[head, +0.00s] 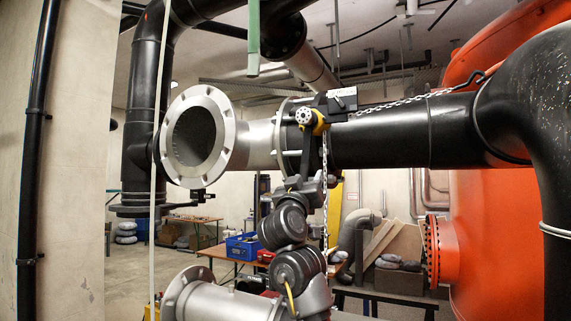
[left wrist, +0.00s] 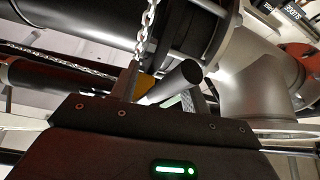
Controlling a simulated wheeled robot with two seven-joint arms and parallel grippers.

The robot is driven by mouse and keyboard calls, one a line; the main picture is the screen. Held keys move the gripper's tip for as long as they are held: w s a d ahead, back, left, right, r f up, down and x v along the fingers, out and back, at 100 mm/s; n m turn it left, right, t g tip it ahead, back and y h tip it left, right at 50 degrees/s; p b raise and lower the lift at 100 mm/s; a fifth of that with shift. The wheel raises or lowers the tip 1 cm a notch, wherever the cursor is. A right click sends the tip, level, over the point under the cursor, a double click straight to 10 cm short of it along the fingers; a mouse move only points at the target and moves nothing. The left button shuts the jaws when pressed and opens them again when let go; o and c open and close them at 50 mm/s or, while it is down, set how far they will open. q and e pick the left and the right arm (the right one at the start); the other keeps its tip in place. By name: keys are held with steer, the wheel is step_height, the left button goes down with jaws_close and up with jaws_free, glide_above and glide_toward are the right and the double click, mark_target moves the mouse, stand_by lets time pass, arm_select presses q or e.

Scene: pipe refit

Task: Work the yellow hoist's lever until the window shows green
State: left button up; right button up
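The yellow hoist (head: 319,123) hangs at the flange joint of the black pipe, with a round pale face and a dark box above it. A small yellow part of it (left wrist: 145,84) shows in the left wrist view. My left gripper (head: 303,162) is just below the hoist. In the left wrist view its fingers (left wrist: 167,90) stand apart, with a dark round bar (left wrist: 176,84), seemingly the lever, in or just beyond the gap. I see no clear grip on it. The indicator window and its colour cannot be made out. My right gripper is out of view.
A chain (head: 325,190) hangs from the hoist; another runs right along the black pipe (head: 390,137). The open grey flange (head: 200,137) is left of the hoist. A second flanged pipe (head: 225,303) lies below. An orange tank (head: 505,220) stands at right.

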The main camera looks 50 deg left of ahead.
arm_select(q)
steer(key=d+n+p, duration=0.1)
steer(key=p, duration=0.1)
steer(key=w+d+n+g+y+p, duration=0.1)
steer(key=d+p, duration=0.1)
steer(key=shift+w+d+r+p, duration=0.1)
steer(key=shift+d+r+p, duration=0.1)
steer(key=shift+p, duration=0.15)
steer(key=p+v, duration=0.1)
steer(key=v, duration=0.8)
steer(key=shift+f, duration=0.1)
stand_by(0.3)
